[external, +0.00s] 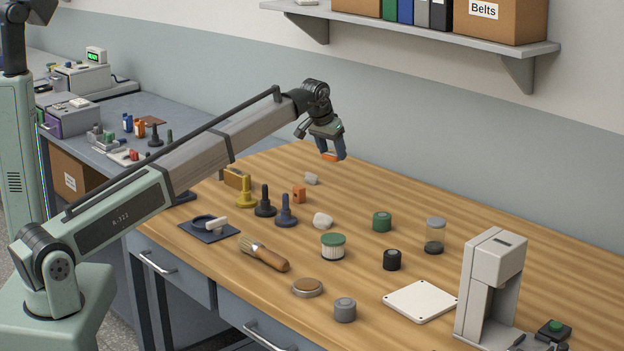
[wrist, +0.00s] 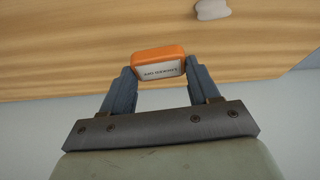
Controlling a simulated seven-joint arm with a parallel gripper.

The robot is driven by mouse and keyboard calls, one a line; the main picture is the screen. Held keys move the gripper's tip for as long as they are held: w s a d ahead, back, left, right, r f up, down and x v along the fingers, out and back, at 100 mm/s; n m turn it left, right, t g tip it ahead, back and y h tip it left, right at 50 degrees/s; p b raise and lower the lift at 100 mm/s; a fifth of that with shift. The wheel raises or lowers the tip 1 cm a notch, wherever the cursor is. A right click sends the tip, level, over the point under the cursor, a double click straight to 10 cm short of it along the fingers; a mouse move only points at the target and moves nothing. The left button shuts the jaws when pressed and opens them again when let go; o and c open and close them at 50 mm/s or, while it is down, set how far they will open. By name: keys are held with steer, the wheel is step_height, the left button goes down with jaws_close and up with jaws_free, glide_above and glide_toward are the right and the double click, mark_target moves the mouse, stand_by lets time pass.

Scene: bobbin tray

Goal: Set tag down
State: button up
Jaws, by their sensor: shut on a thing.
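My gripper (external: 332,156) is shut on an orange tag (external: 331,157) and holds it in the air above the back part of the wooden table. In the wrist view the tag (wrist: 158,64) sits between the two fingertips of my gripper (wrist: 158,75). Its face carries a white label with small dark print, too blurred to read surely. The tag appears clear of the tabletop in both views.
The wooden table (external: 560,275) holds a pale lump (external: 311,179), an orange block (external: 299,195), several spindle-like pieces, a green-lidded jar (external: 333,246), a brush (external: 265,255) and a white plate (external: 420,301). Bare wood lies right of the pale lump. A shelf (external: 420,35) hangs above.

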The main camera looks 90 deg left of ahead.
steer(key=s+a+n+g, duration=0.1)
steer(key=s+a+n, duration=0.2)
steer(key=s+a, duration=1.6)
glide_toward(274, 166)
steer(key=shift+y, duration=0.3)
steer(key=shift+d+x, duration=0.2)
steer(key=shift+x, duration=2.8)
steer(key=shift+f, duration=0.2)
steer(key=o, duration=1)
steer(key=v, duration=1.2)
steer(key=shift+w+d+r, duration=0.1)
